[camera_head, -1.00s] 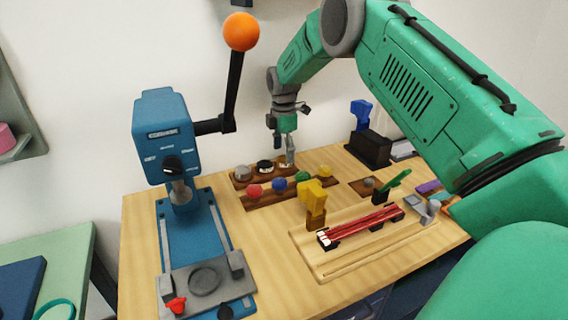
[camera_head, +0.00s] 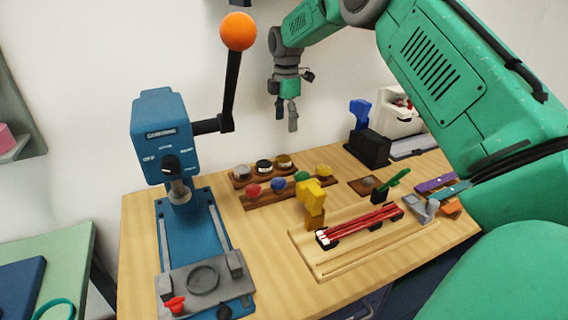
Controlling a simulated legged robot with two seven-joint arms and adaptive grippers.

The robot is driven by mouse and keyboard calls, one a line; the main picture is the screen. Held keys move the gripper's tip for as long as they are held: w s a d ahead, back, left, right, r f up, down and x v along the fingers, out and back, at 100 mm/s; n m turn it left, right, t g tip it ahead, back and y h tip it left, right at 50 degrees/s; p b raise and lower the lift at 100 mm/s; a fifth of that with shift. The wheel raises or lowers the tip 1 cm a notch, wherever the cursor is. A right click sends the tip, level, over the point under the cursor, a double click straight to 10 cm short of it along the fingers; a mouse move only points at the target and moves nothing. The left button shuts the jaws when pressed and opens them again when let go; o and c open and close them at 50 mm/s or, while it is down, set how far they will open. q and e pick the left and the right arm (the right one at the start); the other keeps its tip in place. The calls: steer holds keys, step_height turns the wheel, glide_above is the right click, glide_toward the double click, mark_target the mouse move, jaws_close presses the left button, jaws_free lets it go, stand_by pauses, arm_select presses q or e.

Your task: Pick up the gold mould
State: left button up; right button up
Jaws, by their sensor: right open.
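The gold mould (camera_head: 285,161) is a small round dark-and-gold piece at the right end of the back wooden rack (camera_head: 240,182), beside a black mould (camera_head: 263,166) and a silver-grey one (camera_head: 242,171). My right gripper (camera_head: 286,117) is open and empty. It hangs with its fingers pointing down, above and apart from the gold mould. My left gripper is out of view.
A blue press (camera_head: 160,137) with an orange-knobbed lever (camera_head: 238,32) stands at the left. A front rack holds several coloured knobs, including a red one (camera_head: 252,190). A yellow stamp (camera_head: 313,195) and a black block (camera_head: 369,149) stand to the right.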

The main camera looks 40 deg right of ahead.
glide_above(285, 158)
steer(key=f, duration=0.6)
steer(key=shift+w+f, duration=0.2)
steer(key=shift+w, duration=0.05)
steer(key=f, duration=0.4)
steer(key=shift+s+f, duration=0.35)
steer(key=shift+f, duration=0.05)
steer(key=shift+w+f, duration=0.1)
steer(key=shift+f, duration=0.3)
steer(key=shift+r, duration=0.1)
steer(key=c, duration=1.4)
